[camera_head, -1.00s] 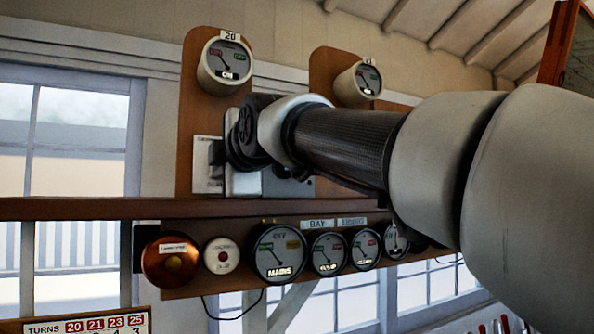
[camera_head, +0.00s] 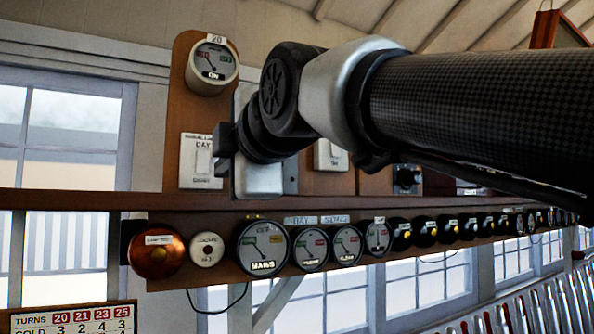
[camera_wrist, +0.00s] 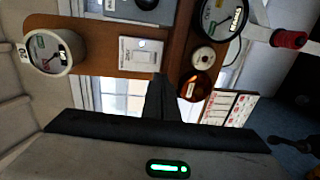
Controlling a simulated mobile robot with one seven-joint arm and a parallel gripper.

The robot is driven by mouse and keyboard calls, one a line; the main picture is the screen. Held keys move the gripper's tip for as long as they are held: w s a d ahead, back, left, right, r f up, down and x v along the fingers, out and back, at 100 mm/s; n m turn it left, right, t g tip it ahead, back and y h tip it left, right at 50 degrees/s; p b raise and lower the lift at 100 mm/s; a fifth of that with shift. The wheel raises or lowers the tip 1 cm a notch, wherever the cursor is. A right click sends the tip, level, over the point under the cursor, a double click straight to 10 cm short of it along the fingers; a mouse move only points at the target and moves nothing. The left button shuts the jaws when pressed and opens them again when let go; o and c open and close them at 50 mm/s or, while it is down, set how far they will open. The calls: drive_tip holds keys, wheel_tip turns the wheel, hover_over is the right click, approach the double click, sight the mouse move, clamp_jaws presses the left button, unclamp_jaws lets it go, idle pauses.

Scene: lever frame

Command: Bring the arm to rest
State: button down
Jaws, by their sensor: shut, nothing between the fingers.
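My arm (camera_head: 470,105) reaches in from the right of the head view and crosses in front of the wall boards. My gripper (camera_head: 222,140) is at its left end, in front of the wooden board with the dial marked 20 (camera_head: 212,66) and beside a white switch plate (camera_head: 200,160). In the wrist view my gripper (camera_wrist: 160,98) shows as dark fingers together with nothing between them. They overlap the board in the picture; I cannot tell how far off it they are. The dial (camera_wrist: 52,50) and switch plate (camera_wrist: 140,52) also show there, turned sideways.
A wooden shelf (camera_head: 100,202) runs below my arm. Under it are a copper-coloured bell (camera_head: 155,251), a white push button (camera_head: 207,250) and a row of dials (camera_head: 262,248). Levers (camera_head: 540,310) stand at lower right. A turns board (camera_head: 70,319) is at lower left.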

idle(0.5)
drive_tip(key=s+d+f+m+g+h+p, duration=0.2)
drive_tip(key=d+f+m+h+p, duration=0.1)
drive_tip(key=d+f+m, duration=0.55)
drive_tip(key=s+d+f+m+g+h+p, duration=0.25)
drive_tip(key=d+f+m, duration=0.25)
drive_tip(key=d+f, duration=0.55)
drive_tip(key=s+d+f+m+g+h+p, duration=0.1)
drive_tip(key=s+d+f+m, duration=0.3)
drive_tip(key=f, duration=0.4)
drive_tip(key=s+d+f+m+g+h+p, duration=0.2)
drive_tip(key=s+d+f+m+g, duration=0.1)
drive_tip(key=s+f+m, duration=0.3)
drive_tip(key=shift+s+d+f+m+p, duration=0.4)
drive_tip(key=shift+s+f, duration=0.2)
drive_tip(key=shift+f, duration=0.3)
drive_tip(key=shift+w+r, duration=0.1)
